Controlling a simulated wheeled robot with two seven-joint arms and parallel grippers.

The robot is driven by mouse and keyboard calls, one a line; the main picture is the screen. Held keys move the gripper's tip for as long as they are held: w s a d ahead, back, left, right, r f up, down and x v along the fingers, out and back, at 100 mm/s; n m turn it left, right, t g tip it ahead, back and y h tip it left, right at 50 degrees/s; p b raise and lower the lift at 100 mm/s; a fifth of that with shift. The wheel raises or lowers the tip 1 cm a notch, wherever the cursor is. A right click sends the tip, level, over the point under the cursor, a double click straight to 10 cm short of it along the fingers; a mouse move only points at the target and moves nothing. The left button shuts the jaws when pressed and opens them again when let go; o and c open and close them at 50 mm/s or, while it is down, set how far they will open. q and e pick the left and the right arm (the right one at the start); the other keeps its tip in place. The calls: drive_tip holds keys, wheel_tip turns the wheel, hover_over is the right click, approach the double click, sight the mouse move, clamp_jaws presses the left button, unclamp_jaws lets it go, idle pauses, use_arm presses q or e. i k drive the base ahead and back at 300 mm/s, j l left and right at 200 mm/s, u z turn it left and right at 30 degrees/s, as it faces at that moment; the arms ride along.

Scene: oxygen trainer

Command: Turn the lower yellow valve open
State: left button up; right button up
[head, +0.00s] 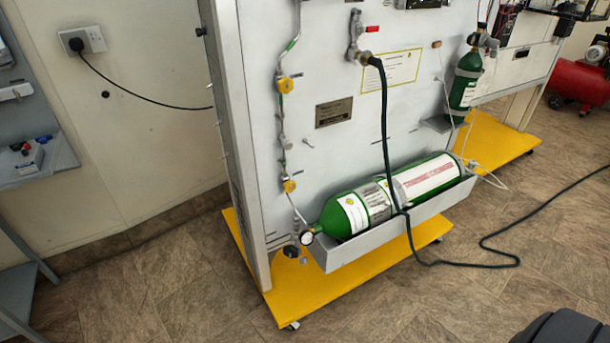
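The lower yellow valve (289,186) sits on a thin pipe near the left edge of the grey trainer panel (330,145), just above the end of the large green cylinder. It is small here, and I cannot tell its handle position. The upper yellow valve (285,84) is on the same pipe line, higher up. The pipe runs down to a round pressure gauge (307,238) at the cylinder's end.
The green cylinder (378,203) lies in a grey tray (345,258) above the yellow base (330,287). A black hose (384,130) hangs down the panel and trails across the floor at right. A grey shelf unit (40,150) stands at left. The tiled floor in front is clear.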

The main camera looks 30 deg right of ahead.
sight(288, 186)
drive_tip(key=z, duration=1)
